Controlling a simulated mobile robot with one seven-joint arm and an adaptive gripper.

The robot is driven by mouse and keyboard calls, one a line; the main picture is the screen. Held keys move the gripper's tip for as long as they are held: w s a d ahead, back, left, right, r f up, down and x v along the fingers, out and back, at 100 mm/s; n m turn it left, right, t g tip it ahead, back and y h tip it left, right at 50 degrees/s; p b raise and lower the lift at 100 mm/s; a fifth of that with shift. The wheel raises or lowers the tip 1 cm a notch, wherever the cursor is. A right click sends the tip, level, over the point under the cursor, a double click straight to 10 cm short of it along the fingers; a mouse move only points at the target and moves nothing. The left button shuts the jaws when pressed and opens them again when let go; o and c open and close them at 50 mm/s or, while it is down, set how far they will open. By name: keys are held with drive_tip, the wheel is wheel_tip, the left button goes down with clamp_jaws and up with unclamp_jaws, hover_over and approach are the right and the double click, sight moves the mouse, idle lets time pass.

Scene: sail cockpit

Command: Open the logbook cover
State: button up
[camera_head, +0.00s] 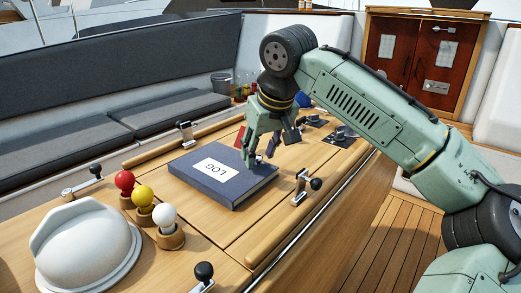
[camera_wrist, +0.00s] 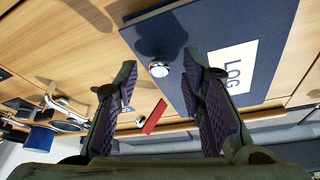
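The logbook (camera_head: 222,176) lies closed on the wooden cockpit table, a dark blue book with a white LOG label. In the wrist view its blue cover (camera_wrist: 225,25) fills the upper right, with a round metal knob (camera_wrist: 159,69) at its edge. My gripper (camera_head: 260,164) is over the logbook's far right edge, its fingers pointing down. In the wrist view my gripper (camera_wrist: 165,95) has its two dark fingers well apart, with nothing held between them. The knob shows beyond the fingertips, near the gap. Whether a finger touches the cover cannot be told.
Red (camera_head: 125,181), yellow (camera_head: 143,197) and white (camera_head: 164,216) ball-topped pieces stand left of the logbook by a white dome (camera_head: 88,250). A red flat piece (camera_wrist: 153,117) lies near the knob.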

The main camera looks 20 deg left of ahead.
drive_tip(key=shift+c, duration=0.4)
clamp_jaws()
idle(0.4)
